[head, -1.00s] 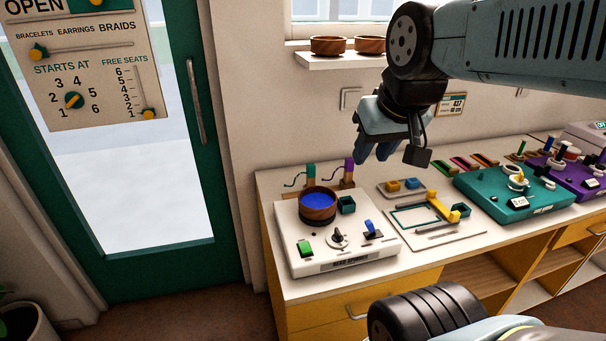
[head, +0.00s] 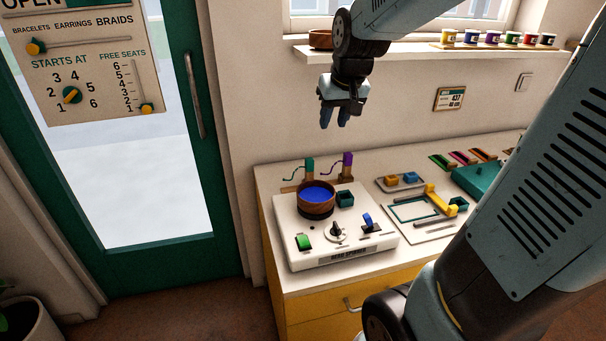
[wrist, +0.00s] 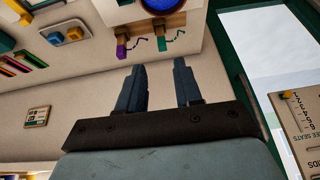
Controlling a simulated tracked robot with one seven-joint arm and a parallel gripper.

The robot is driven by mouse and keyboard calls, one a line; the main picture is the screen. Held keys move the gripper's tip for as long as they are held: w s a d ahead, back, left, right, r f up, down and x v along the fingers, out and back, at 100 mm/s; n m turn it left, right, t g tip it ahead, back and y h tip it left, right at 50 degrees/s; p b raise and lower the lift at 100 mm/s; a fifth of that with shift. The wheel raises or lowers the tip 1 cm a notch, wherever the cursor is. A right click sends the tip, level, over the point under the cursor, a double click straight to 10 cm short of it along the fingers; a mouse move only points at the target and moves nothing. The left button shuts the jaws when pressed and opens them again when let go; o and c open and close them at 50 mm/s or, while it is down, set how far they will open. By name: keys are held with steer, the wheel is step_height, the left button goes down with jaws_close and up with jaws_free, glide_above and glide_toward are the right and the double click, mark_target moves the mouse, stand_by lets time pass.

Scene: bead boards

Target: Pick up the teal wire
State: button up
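The teal wire (head: 293,176) is a thin wavy strand sticking out to the left from a teal block (head: 309,168) on a small wooden stand, at the back left of the counter. It also shows in the wrist view (wrist: 179,33), beyond my fingers. A purple block (head: 347,164) with a purple wavy wire stands to its right. My gripper (head: 334,122) hangs above and behind the counter, higher than the wire and a little to its right. In the wrist view its two fingers (wrist: 160,68) are apart with nothing between them.
A white bead spinner (head: 345,248) with a wooden bowl of blue beads (head: 317,197) stands just in front of the wire stands. A tray (head: 400,181) and a board (head: 420,232) lie to the right. A shelf (head: 400,50) with several jars is on the wall.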

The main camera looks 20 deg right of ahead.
glide_toward(310, 159)
steer(key=shift+g, duration=0.3)
steer(key=x, duration=0.9)
steer(key=shift+w, duration=0.25)
jaws_close()
